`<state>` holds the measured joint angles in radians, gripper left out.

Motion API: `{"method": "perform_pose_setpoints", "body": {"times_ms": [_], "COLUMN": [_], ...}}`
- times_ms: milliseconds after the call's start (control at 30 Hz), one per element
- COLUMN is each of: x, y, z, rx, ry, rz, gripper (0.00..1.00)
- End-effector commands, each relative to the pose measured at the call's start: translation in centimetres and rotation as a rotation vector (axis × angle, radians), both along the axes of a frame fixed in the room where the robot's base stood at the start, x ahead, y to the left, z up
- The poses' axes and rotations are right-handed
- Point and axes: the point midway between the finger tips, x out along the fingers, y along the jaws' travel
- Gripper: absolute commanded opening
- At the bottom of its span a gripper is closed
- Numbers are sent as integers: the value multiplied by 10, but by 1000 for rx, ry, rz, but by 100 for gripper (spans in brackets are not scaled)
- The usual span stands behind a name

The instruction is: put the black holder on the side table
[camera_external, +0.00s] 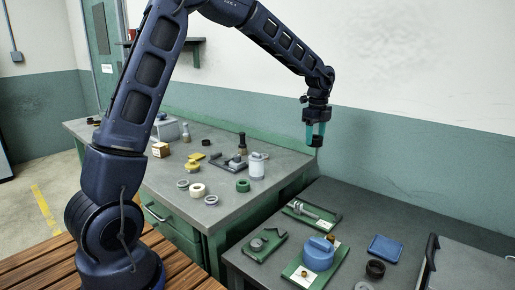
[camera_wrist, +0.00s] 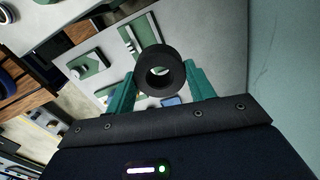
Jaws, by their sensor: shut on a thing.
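The black holder (camera_external: 315,142), a short dark ring, is held between the teal fingertips of my gripper (camera_external: 315,132). In the wrist view the holder (camera_wrist: 160,53) shows its round hole, with a finger on each side. My gripper is shut on it and points down, high above the right-hand table (camera_external: 340,205), which looks like the side table. The holder is in the air, near the gap between the two tables and towards the wall.
The right-hand table carries a blue round container (camera_external: 319,254), green trays (camera_external: 311,213), a blue block (camera_external: 385,248) and another black ring (camera_external: 375,268). The left workbench (camera_external: 220,212) holds many small parts. Bare tabletop shows towards the wall on the right-hand table.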

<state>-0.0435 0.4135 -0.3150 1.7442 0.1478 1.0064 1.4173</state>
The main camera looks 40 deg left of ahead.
Motion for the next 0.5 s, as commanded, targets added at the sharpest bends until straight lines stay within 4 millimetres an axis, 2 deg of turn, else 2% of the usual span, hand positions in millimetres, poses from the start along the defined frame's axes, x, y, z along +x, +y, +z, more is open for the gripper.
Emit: {"method": "perform_pose_setpoints", "body": {"times_ms": [33, 200, 500], "x": [7, 23, 31], "y": [-24, -97, -226], "z": [-4, -14, -34], "rx": [-2, -2, -2], "ry": [1, 1, 2], "rz": [-7, -4, 16], "gripper": [30, 30, 30]}}
